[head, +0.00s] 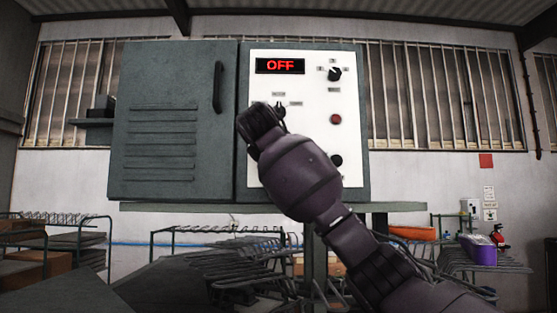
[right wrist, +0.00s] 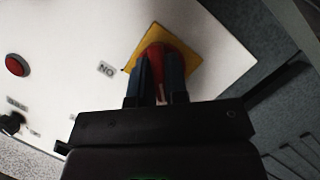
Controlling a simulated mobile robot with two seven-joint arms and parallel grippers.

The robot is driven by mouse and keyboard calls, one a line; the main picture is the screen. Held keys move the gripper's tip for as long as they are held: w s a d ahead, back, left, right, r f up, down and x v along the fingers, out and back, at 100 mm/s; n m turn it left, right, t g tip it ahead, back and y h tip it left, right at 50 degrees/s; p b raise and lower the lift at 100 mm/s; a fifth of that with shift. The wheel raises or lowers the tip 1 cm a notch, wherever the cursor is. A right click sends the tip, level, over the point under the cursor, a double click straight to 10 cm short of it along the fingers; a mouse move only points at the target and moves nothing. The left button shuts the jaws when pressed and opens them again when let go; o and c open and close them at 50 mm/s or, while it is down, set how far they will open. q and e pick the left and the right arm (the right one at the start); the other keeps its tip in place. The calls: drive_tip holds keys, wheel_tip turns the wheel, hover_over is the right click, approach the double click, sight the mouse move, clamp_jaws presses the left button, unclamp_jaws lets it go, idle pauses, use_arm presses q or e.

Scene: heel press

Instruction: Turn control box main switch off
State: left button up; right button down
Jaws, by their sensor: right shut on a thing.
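The control box (head: 222,190) has a white panel (head: 308,90) with a lit display (head: 280,66) reading OFF in red. In the right wrist view the main switch is a red handle (right wrist: 157,50) on a yellow square plate (right wrist: 191,60). My right gripper (right wrist: 160,75) has one finger on each side of the red handle and is shut on it. In the head view this gripper (head: 259,122) is at the panel's lower left and hides the main switch. My left gripper is not in view.
A small label (right wrist: 107,69) beside the yellow plate shows ON upside down. The panel also carries a red button (head: 336,119) and black knobs, one at the upper right (head: 335,74). A grey door with a handle (head: 218,75) is left of the panel.

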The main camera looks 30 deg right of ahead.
idle(0.3)
drive_tip(key=c, duration=1.1)
unclamp_jaws()
drive_tip(key=shift+c, duration=0.2)
use_arm(q)
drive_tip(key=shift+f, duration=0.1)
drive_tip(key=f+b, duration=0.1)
drive_tip(key=b, duration=0.1)
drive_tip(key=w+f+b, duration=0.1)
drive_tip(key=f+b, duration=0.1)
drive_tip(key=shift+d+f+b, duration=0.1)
drive_tip(key=shift+b, duration=0.3)
use_arm(e)
drive_tip(key=v, duration=1.1)
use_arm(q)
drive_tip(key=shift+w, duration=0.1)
use_arm(e)
drive_tip(key=shift+w+r, duration=0.1)
